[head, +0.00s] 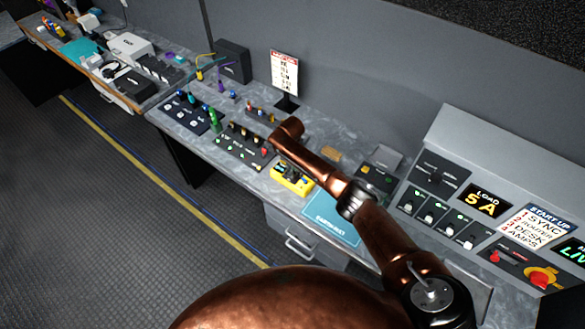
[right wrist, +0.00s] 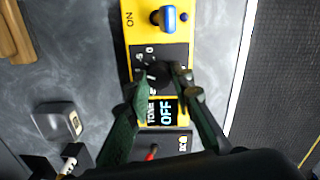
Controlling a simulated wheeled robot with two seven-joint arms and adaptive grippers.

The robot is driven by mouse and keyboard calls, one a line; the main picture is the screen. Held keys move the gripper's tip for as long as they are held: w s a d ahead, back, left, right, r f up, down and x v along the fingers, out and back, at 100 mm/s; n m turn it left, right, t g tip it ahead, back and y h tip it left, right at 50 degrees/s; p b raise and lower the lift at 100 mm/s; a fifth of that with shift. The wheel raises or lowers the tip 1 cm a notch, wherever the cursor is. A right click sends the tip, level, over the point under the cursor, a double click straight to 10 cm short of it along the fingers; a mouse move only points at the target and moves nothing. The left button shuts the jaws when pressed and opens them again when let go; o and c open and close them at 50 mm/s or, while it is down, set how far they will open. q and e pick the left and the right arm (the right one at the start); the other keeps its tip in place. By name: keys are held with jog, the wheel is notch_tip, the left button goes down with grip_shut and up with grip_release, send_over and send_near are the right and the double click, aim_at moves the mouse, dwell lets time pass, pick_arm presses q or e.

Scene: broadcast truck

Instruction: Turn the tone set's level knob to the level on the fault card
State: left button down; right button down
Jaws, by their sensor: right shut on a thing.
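The tone set is a yellow box (head: 291,180) on the desk below my right wrist in the head view. In the right wrist view the tone set (right wrist: 128,45) has a blue-tipped switch (right wrist: 168,18) beside the word ON, a black dial with white marks, and a display (right wrist: 166,113) reading TONE OFF. My right gripper (right wrist: 158,78) is shut on the black level knob (right wrist: 154,76), one finger on each side. The fingers hide part of the dial, so the knob's setting cannot be read. A red-headed card (head: 284,74) stands behind; its lines are too small to read.
A blue mat (head: 331,219) lies right of the tone set. A dark panel with small knobs (head: 241,147) is on its left. A grey console (head: 460,165) with switches, a LOAD 5A display and a START UP card stands at the right. A wooden block (head: 331,154) lies behind.

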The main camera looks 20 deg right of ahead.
jog(key=shift+m+p, duration=0.5)
jog(key=shift+m, duration=0.7)
jog(key=c, duration=1.7)
grip_release()
jog(key=shift+r, duration=0.15)
jog(key=r, duration=1.1)
jog(key=shift+s+a+r, duration=0.1)
jog(key=shift+a+r, duration=0.1)
jog(key=shift+r, duration=0.2)
